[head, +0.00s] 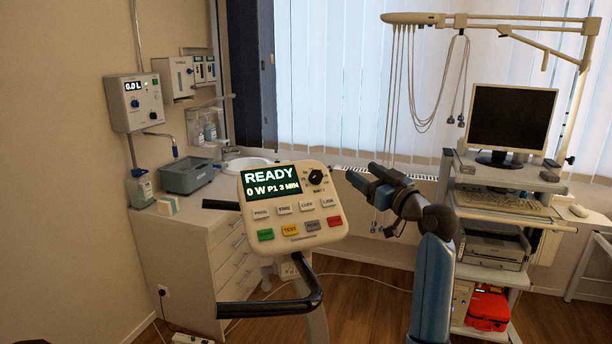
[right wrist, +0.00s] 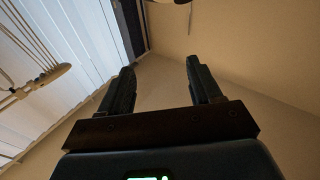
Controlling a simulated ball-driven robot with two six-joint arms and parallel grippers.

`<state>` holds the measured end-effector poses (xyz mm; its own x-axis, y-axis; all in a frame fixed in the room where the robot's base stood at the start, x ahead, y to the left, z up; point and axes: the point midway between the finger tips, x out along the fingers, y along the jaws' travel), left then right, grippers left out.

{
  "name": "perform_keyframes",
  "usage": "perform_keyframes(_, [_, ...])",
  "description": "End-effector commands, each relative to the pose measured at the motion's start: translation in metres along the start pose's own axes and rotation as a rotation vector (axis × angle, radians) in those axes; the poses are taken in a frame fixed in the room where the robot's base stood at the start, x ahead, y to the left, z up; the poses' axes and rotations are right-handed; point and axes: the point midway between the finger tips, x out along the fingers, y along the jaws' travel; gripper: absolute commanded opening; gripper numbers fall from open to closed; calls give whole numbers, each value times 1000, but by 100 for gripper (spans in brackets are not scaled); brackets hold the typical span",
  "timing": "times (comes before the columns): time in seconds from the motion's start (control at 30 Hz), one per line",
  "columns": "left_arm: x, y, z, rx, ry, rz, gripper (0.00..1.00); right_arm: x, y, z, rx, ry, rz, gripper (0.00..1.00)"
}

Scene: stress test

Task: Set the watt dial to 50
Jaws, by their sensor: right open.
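The bike's console (head: 292,207) faces me in the middle of the head view, and its screen (head: 271,183) reads READY, 0 W, P1, 3 MIN. The black watt dial (head: 316,177) is at the console's upper right, with small marks around it. My right gripper (head: 354,179) is just right of the dial, apart from it, its fingers pointing left and up. In the right wrist view the two dark fingers (right wrist: 158,80) stand apart with nothing between them; the dial does not show there. My left gripper is not in view.
Coloured buttons (head: 290,230) line the console's lower part. Black handlebars (head: 290,304) curve below it. A cart with a monitor (head: 512,118) stands at the right. A cabinet (head: 190,250) with a grey box (head: 187,175) is at the left. Cables hang from an arm (head: 440,20).

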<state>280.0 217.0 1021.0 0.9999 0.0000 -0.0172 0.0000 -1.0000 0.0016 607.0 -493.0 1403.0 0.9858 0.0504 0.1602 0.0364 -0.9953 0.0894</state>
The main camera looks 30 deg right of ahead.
Motion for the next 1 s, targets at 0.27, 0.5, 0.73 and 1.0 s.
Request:
perform_keyframes(0.27, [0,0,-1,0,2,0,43,0,-27,34,-54,-138,-139,64])
perform_keyframes(0.5, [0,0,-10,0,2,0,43,21,-30,36,-66,-141,-143,64])
perform_keyframes(0.73, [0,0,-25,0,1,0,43,58,-35,40,-65,-141,-142,64])
perform_keyframes(1.0, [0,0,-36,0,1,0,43,92,-39,46,-66,-141,-139,64])
